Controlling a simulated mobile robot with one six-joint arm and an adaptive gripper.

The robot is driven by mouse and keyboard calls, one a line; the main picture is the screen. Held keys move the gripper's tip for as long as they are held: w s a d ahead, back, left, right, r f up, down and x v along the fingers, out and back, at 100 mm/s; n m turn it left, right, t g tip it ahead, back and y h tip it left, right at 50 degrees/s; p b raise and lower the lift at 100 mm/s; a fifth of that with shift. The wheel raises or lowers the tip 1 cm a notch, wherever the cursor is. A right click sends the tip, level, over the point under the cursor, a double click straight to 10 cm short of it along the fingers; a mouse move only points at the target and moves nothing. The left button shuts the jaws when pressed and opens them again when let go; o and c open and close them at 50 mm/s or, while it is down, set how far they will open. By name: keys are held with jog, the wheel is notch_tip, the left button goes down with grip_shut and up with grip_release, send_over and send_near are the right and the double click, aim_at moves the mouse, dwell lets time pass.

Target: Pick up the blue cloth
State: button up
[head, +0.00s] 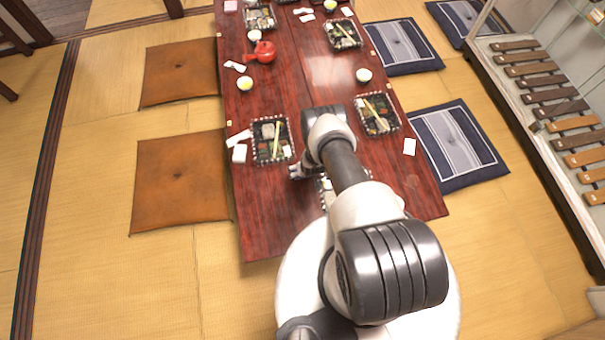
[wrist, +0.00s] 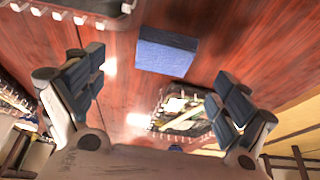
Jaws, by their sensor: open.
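The blue cloth (wrist: 167,52) is a small folded rectangle lying flat on the dark red wooden table (wrist: 225,25), near the top middle of the wrist view. My gripper (wrist: 158,72) is open and empty. Its two fingers stand wide apart, one on each side of the cloth in the picture, and do not touch it. In the head view my arm reaches over the near part of the table (head: 290,85). There the cloth is not visible, and most of my gripper is hidden behind the arm.
Several lunch trays with food and chopsticks, such as the left one (head: 287,151), stand along the table. A red teapot (head: 265,52) and cups stand farther back. Brown cushions (head: 180,178) lie left, navy cushions (head: 456,145) right. A shelf (head: 520,100) stands at far right.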

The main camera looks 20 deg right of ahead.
jog(key=b+x, duration=0.1)
jog(key=x, duration=0.1)
jog(key=b+x, duration=0.2)
jog(key=x, duration=0.1)
jog(key=shift+w+a+f+b, duration=0.2)
jog(key=shift+w+a+b, duration=0.1)
jog(key=shift+w, duration=0.1)
jog(key=shift+r, duration=0.1)
jog(key=shift+c, duration=0.5)
jog(key=c, duration=1)
notch_tip(320, 180, up, 20)
jog(key=p, duration=0.8)
jog(key=shift+p, duration=0.4)
